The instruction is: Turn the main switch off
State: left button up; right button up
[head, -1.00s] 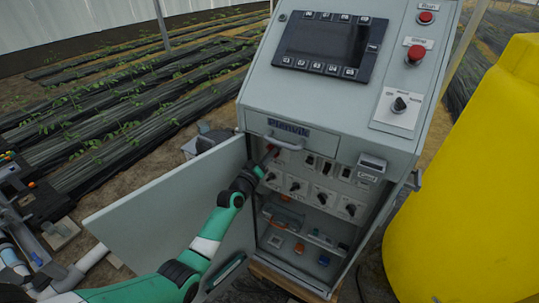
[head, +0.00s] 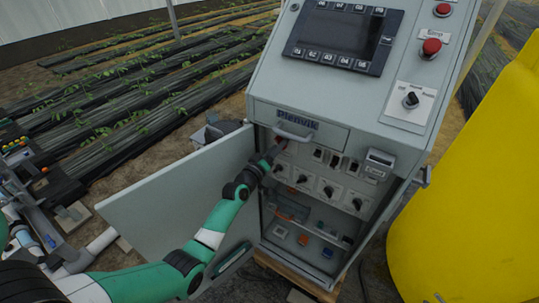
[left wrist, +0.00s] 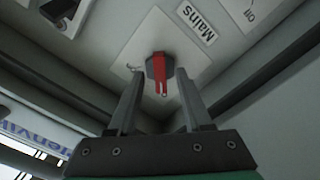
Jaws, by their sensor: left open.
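The main switch (left wrist: 158,68) is a red handle on a dark round base, mounted on a light plate beside a "Mains" label (left wrist: 197,22). My left gripper (left wrist: 157,78) is open, with one finger on each side of the red handle in the wrist view. I cannot tell whether the fingers touch it. In the head view my left gripper (head: 274,152) reaches into the cabinet opening. My right gripper is not in view.
The cabinet door (head: 180,195) stands open to the left, beside my left arm. Several small black knobs (head: 327,191) sit right of the main switch. A drawer handle (head: 293,133) is just above. A yellow tank (head: 465,190) stands at right.

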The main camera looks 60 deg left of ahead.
pick_arm(q)
jog(key=p+v, duration=0.2)
jog(key=v, duration=0.8)
jog(key=shift+s+d, duration=0.2)
jog(key=shift+s, duration=0.1)
